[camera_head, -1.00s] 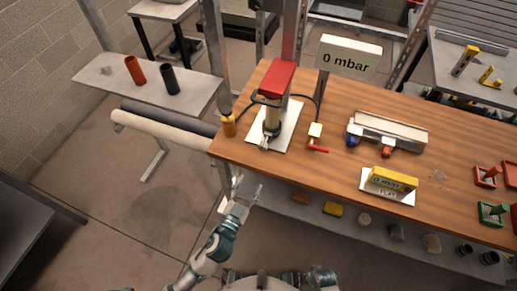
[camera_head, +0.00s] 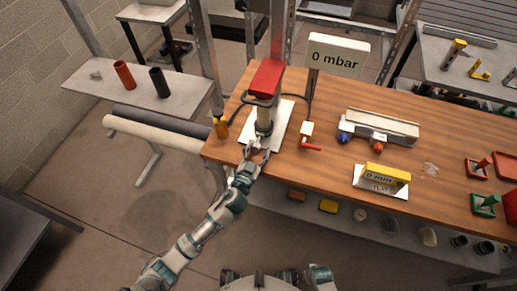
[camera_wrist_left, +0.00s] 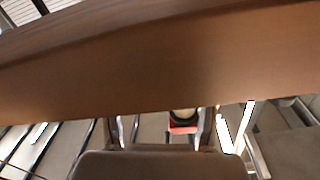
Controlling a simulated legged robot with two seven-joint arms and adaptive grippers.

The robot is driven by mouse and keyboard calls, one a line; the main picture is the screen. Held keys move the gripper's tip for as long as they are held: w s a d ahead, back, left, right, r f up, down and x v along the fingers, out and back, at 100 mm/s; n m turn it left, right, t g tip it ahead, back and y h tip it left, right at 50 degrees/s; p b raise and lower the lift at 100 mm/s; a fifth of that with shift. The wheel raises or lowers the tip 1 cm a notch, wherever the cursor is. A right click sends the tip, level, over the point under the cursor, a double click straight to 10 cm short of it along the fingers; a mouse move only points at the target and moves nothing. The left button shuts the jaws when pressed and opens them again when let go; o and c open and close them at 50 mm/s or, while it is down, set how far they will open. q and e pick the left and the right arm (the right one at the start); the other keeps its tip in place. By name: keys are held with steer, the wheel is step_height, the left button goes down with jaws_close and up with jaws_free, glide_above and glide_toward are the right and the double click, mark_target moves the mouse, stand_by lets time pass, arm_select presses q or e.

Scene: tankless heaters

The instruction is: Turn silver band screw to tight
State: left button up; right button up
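A dark band circles the column's lower part. I cannot make out the silver band screw; the gripper is close in front of that area. My left gripper (camera_head: 254,153) is at the table's front edge, just before the column's foot, with its fingers apart and nothing seen between them. In the left wrist view, a red part (camera_wrist_left: 183,127) shows beyond the table edge. My right gripper is not in view.
In the wrist view, the table edge (camera_wrist_left: 160,75) spans the picture.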

arm_select(q)
steer(key=shift+a, duration=0.85)
steer(key=shift+c, duration=0.8)
steer(key=shift+a, duration=0.25)
steer(key=c, duration=0.8)
jaws_close()
steer(key=shift+d+r, duration=0.2)
steer(key=shift+d, duration=0.35)
steer(key=shift+a, duration=0.15)
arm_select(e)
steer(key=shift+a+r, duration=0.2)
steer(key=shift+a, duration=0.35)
arm_select(q)
steer(key=shift+w+a, duration=0.1)
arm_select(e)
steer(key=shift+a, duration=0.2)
